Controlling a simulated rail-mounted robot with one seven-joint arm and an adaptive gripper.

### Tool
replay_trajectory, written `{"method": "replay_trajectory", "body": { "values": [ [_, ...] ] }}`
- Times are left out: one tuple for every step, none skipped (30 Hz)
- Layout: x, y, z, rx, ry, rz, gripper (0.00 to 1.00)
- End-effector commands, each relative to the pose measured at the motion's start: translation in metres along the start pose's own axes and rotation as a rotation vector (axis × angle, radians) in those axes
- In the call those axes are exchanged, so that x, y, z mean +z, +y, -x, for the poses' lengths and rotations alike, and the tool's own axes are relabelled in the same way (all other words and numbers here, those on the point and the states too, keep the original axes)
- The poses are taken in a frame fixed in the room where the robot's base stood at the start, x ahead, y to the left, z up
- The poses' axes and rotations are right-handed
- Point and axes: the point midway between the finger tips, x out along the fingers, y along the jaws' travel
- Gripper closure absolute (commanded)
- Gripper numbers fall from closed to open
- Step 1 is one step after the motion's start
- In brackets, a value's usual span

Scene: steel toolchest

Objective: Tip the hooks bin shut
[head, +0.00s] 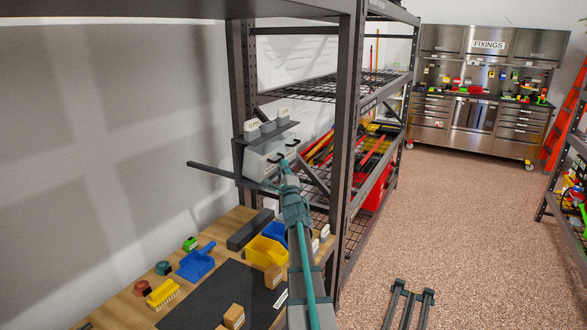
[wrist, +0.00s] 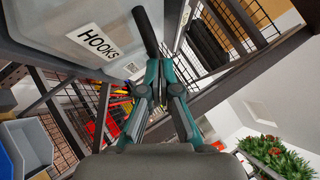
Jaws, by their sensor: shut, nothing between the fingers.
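The hooks bin (wrist: 75,35) is a pale grey, translucent bin with a white HOOKS label, filling the upper left of the wrist view. It appears tilted there, but I cannot tell how far open it is. A dark bar-like handle (wrist: 146,32) stands out beside it. My gripper (wrist: 160,66) is shut and empty, its fingertips close to the handle's lower end; I cannot tell whether they touch. In the head view my gripper (head: 284,161) is at the front of the bin rack (head: 240,160), and partly hides the lower pale bins. The HOOKS label is not readable there.
A dark bar (head: 210,170) juts left from the rack. A shelf post (head: 346,130) stands just right of my arm. Open floor lies to the right.

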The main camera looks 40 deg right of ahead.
Motion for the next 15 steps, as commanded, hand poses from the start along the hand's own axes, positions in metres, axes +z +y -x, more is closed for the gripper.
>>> {"method": "replay_trajectory", "body": {
  "values": [
    [0.003,-0.001,-0.003,0.0,-0.001,0.0,1.0],
    [0.004,-0.001,-0.004,0.0,-0.001,0.0,1.0],
    [0.005,-0.002,-0.005,0.0,-0.001,-0.001,1.0],
    [0.007,-0.002,-0.006,0.0,-0.001,-0.001,1.0],
    [0.007,-0.002,-0.007,0.0,-0.001,-0.002,1.0],
    [0.009,-0.002,-0.008,0.0,-0.001,-0.002,1.0],
    [0.01,-0.002,-0.009,0.0,-0.001,-0.002,1.0],
    [0.011,-0.003,-0.01,0.0,-0.002,-0.002,1.0],
    [0.012,-0.003,-0.011,0.0,-0.002,-0.002,1.0],
    [0.013,-0.003,-0.012,0.0,-0.002,-0.002,1.0],
    [0.013,-0.003,-0.012,0.0,-0.002,-0.001,1.0],
    [0.014,-0.003,-0.013,0.0,-0.002,-0.001,1.0],
    [0.015,-0.003,-0.014,0.0,-0.002,-0.001,1.0],
    [0.015,-0.003,-0.014,-0.001,-0.002,-0.001,1.0],
    [0.015,-0.003,-0.014,-0.001,-0.001,-0.001,1.0]
  ]
}}
